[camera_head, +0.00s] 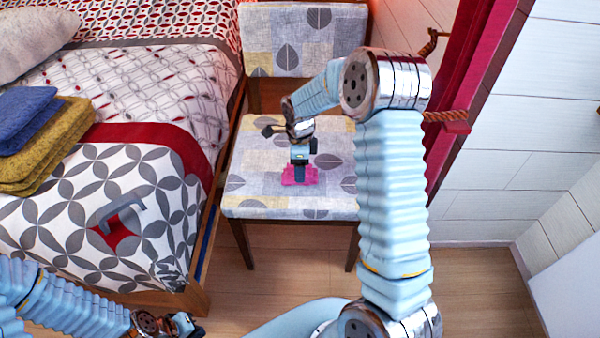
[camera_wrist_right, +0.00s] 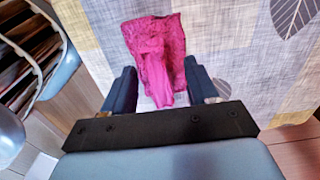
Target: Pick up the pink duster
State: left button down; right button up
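The pink duster (camera_head: 308,177) lies on the seat of the patterned chair (camera_head: 250,205). In the right wrist view the duster (camera_wrist_right: 155,45) is a crumpled magenta cloth with a narrower part reaching down between the fingers. My right gripper (camera_head: 300,172) points down at the duster from above. In its wrist view my right gripper (camera_wrist_right: 162,75) has its two dark fingers apart, one on each side of the narrow part, with gaps of seat fabric showing. My left gripper (camera_head: 192,328) is low at the left, by the foot of the bed, far from the duster; its fingers are unclear.
The bed (camera_head: 165,185) stands left of the chair, with folded blue towels (camera_head: 25,115) and mustard towels (camera_head: 55,150) on it. The chair back (camera_head: 300,40) rises behind the seat. A red curtain (camera_head: 455,90) and white wall are at right. Wooden floor (camera_head: 480,285) is open in front.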

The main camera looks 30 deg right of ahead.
jog(key=c, duration=1)
jog(key=shift+o, duration=0.2)
jog(key=shift+r, duration=0.6)
notch_tip(320, 180, up, 3)
jog(key=shift+s+a+f, duration=0.15)
jog(key=shift+f, duration=0.05)
jog(key=s+a+r+b, duration=0.1)
jog(key=s+a+r, duration=0.6)
jog(key=s+r, duration=0.2)
jog(key=s, duration=0.2)
jog(key=shift+s+r, duration=0.15)
jog(key=shift+s, duration=0.2)
